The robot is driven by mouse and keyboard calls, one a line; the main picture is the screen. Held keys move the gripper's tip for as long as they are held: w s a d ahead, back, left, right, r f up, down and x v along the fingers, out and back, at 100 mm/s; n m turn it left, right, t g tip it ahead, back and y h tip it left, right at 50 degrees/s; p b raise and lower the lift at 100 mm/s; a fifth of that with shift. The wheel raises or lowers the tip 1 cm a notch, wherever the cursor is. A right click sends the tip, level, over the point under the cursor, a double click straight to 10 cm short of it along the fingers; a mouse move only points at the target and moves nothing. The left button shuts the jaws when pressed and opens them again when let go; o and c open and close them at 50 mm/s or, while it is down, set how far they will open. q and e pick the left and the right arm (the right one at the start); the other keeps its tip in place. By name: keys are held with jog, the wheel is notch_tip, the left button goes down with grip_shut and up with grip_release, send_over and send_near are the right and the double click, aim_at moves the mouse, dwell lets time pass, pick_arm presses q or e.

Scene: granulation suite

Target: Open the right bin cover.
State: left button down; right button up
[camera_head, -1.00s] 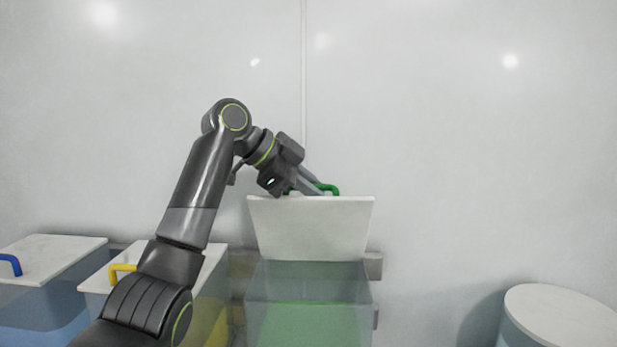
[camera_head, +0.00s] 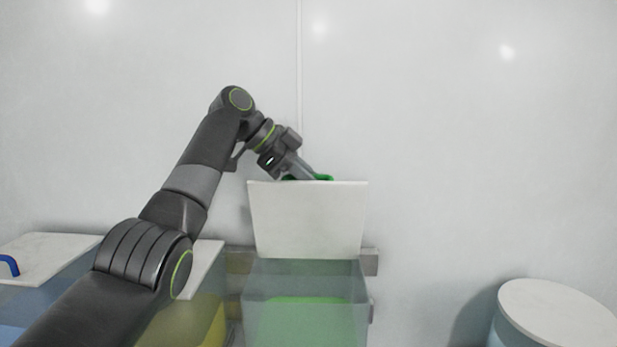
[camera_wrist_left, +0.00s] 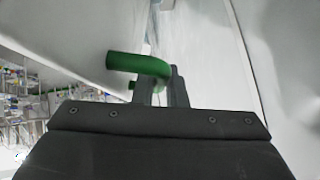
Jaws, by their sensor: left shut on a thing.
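The right bin (camera_head: 262,325) is a clear box with green contents. Its white cover (camera_head: 308,222) is raised and stands nearly upright at the bin's back edge, so the bin's top is open. The green handle (camera_head: 322,178) shows at the cover's top edge, partly hidden behind it. My left gripper (camera_head: 307,174) reaches over from the left and is shut on the green handle. In the left wrist view the green handle (camera_wrist_left: 140,64) passes between the fingers. My right gripper is in neither view.
A bin with a blue handle (camera_head: 10,265) stands at the far left. A bin with yellow contents (camera_head: 207,318) is partly hidden behind my left arm. A round white-lidded drum (camera_head: 560,312) stands at the right. A plain wall is close behind the bins.

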pick_arm(q)
jog(key=shift+w, duration=0.45)
dwell(0.3)
jog(key=c, duration=1.7)
grip_release()
jog(key=shift+c, duration=0.2)
jog(key=shift+w, duration=0.1)
